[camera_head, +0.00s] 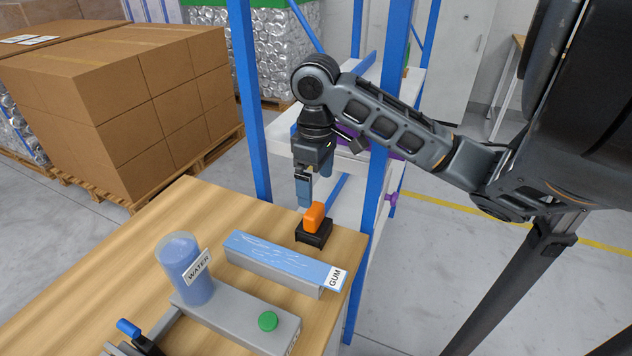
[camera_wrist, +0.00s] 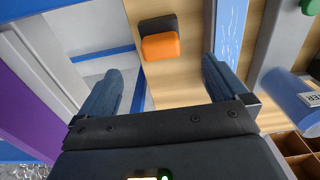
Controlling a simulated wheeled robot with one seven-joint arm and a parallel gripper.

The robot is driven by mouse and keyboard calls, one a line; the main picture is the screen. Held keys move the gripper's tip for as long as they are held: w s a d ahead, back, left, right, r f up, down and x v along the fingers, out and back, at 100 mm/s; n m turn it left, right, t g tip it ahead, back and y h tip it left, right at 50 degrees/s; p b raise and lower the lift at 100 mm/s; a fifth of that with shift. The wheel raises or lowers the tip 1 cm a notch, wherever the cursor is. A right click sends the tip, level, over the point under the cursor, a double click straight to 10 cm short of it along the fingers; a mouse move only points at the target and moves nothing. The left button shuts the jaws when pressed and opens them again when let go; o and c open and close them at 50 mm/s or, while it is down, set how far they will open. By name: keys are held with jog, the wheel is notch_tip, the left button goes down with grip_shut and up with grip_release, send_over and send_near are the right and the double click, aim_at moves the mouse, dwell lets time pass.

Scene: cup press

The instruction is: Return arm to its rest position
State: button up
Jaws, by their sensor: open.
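My gripper (camera_head: 313,190) hangs from my bent arm above the far right corner of the wooden table. In the wrist view my gripper (camera_wrist: 160,85) has its two blue fingers wide apart with nothing between them. An orange piece (camera_head: 314,217) on a black base (camera_head: 314,236) stands on the table just below and beside the fingers. The orange piece also shows beyond the fingertips in the wrist view (camera_wrist: 161,46). The gripper appears apart from it.
The table (camera_head: 180,225) holds a blue-topped GUM box (camera_head: 283,258), a WATER cup (camera_head: 186,268) on a grey machine with a green button (camera_head: 268,321), and a blue-handled lever (camera_head: 129,328). Blue rack posts (camera_head: 387,120) stand close behind my arm. Stacked cartons (camera_head: 135,85) are at the left.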

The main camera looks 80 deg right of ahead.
dwell(0.4)
jog(key=w+a+r+n+t, duration=0.15)
jog(key=w+a+t, duration=0.4)
jog(key=w, duration=0.75)
jog(key=w+a+r+m+t+y, duration=0.1)
jog(key=w+a+r+t, duration=0.2)
jog(key=w+a, duration=0.35)
jog(key=w+a+r+m+t+y, duration=0.1)
jog(key=w+a+r+t, duration=0.15)
jog(key=a, duration=0.65)
jog(key=w+a+r+m+t+y, duration=0.1)
jog(key=w+a+r+m+t, duration=0.15)
jog(key=w+a+t, duration=0.4)
jog(key=s+a+f+m+g+h, duration=0.1)
jog(key=s+a+f+h, duration=0.1)
jog(key=s+a+f, duration=0.45)
jog(key=s+a+f+m+g+h, duration=0.1)
jog(key=s+a+f+g+h, duration=0.15)
jog(key=s, duration=0.75)
jog(key=s+d+n, duration=0.2)
jog(key=s+n, duration=0.1)
jog(key=s, duration=0.7)
jog(key=s+d+n+y, duration=0.1)
jog(key=s+n, duration=0.3)
jog(key=s, duration=0.7)
jog(key=shift+s+d+r+t, duration=0.2)
jog(key=shift+d+t, duration=0.2)
jog(key=shift+d, duration=0.15)
